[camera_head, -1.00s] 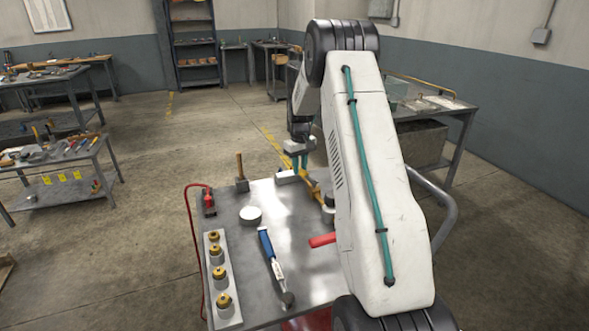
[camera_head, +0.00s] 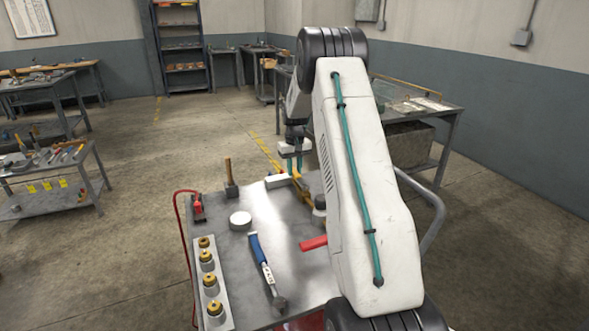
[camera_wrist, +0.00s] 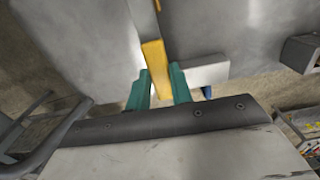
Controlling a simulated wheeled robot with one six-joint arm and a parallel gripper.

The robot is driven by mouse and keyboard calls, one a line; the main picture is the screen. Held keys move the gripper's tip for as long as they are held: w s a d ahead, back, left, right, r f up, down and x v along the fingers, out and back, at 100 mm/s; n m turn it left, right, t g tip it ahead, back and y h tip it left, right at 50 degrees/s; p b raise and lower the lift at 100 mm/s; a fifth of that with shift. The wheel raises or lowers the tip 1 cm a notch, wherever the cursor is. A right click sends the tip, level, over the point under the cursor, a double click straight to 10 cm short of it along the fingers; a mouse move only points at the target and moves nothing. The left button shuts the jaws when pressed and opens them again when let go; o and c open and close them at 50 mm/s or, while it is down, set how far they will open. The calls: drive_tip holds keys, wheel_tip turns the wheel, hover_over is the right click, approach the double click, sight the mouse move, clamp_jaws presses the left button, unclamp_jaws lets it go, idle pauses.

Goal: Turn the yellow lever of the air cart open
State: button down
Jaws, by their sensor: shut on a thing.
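The yellow lever (camera_wrist: 154,62) of the air cart lies between the teal fingers of my gripper (camera_wrist: 157,88) in the wrist view. The gripper is shut on its near end. The lever's far part runs up out of the fingers over grey metal. In the head view my gripper (camera_head: 295,165) is at the far edge of the cart top (camera_head: 285,215), pointing down. A little yellow (camera_head: 299,184) shows beside the fingers. My arm hides much of the cart's right side, and the lever's pivot is not clear.
A workbench (camera_head: 440,125) stands behind right. Open floor lies left.

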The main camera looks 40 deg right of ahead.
sight(296, 171)
drive_tip(key=c, duration=1.2)
unclamp_jaws()
drive_tip(key=shift+s+d+r, duration=0.1)
drive_tip(key=shift+d, duration=0.15)
drive_tip(key=shift+c, duration=0.2)
drive_tip(key=shift+a, duration=0.15)
drive_tip(key=shift+r, duration=3.85)
